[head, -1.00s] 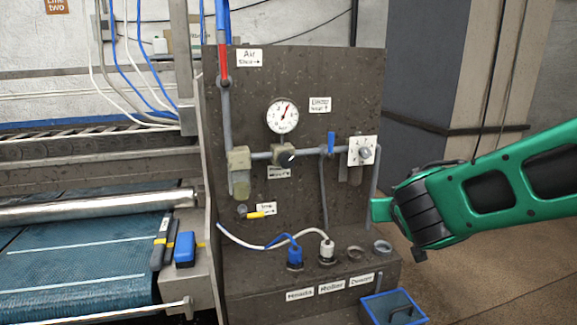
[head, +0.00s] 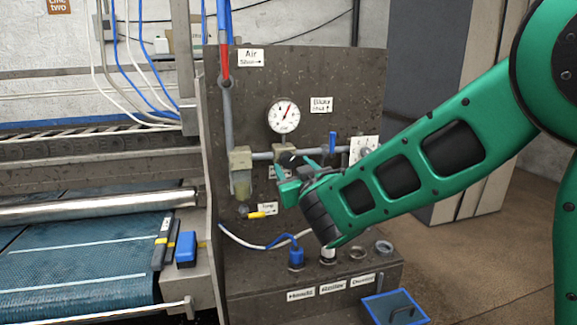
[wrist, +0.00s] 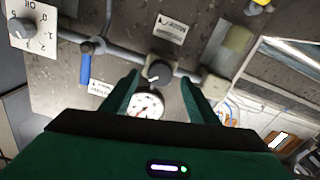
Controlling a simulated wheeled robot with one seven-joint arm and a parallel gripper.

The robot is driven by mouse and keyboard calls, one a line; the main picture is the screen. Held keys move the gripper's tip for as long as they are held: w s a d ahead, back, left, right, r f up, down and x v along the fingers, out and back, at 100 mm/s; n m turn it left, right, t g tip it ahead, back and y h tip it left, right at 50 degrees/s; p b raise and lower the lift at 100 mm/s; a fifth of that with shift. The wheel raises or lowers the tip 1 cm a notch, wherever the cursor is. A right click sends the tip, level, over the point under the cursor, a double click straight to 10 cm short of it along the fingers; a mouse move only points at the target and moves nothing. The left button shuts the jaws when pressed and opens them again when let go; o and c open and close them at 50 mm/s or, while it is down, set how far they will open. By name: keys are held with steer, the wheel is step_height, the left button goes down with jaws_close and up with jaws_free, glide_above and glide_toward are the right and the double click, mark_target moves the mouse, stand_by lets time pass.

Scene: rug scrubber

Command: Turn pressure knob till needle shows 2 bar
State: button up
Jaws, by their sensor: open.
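The pressure knob (wrist: 158,71) is a round black knob on a tan regulator body on the grey pipe. In the wrist view it sits between and beyond the tips of my open gripper (wrist: 160,88); neither finger appears to touch it. In the head view my gripper (head: 300,178) is in front of the panel and partly covers the regulator (head: 285,149). The white pressure gauge (head: 284,115) is above it, with a red needle pointing up and slightly right; its numbers are too small to read. The gauge also shows in the wrist view (wrist: 147,103), partly covered.
A blue valve lever (head: 332,139) and a white dial plate (head: 366,146) are right of the regulator. A tan filter (head: 240,160) is left of it. Hose sockets (head: 385,247) line the ledge below, with a blue bin (head: 395,308) on the floor side.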

mark_target(289, 162)
steer(key=shift+x, duration=1.8)
steer(key=shift+c, duration=0.6)
steer(key=c, duration=0.9)
steer(key=shift+a, duration=0.35)
steer(key=shift+d, duration=0.25)
